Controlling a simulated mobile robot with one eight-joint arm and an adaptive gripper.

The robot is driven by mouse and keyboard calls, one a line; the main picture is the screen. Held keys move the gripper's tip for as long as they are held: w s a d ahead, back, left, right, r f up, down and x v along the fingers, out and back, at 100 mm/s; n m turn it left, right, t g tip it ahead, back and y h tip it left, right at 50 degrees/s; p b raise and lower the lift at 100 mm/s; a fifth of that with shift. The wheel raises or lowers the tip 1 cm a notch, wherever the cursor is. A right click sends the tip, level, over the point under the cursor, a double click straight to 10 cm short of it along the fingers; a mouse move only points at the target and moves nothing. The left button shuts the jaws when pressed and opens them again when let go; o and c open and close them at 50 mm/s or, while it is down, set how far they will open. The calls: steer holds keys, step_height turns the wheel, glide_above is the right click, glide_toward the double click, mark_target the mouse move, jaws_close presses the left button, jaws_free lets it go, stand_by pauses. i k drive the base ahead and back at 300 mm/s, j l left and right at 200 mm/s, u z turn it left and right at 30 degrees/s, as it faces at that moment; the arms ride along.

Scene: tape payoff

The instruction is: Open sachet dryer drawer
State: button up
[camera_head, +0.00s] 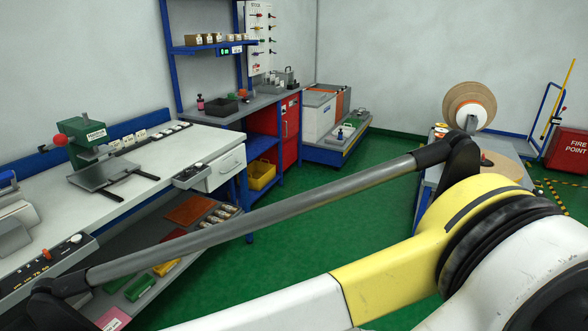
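I cannot tell for certain which unit is the sachet dryer. A white drawer front (226,167) with a bar handle sits under the right end of the white bench and looks closed. A red cabinet (291,128) with a handle stands under the grey counter further back, also closed. My arm crosses the foreground from lower left to right and hides part of the floor and lower bench. My gripper is not in view.
The white bench (150,178) carries a green press (85,135). Trays and boxes lie on a lower shelf. A table with tape rolls (469,106) is at right. Green floor (345,185) lies open between.

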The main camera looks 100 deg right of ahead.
mark_target(225, 167)
steer(key=z, duration=2.95)
steer(key=i+j, duration=0.1)
steer(key=i, duration=0.5)
steer(key=i+j+z, duration=0.15)
steer(key=i, duration=0.5)
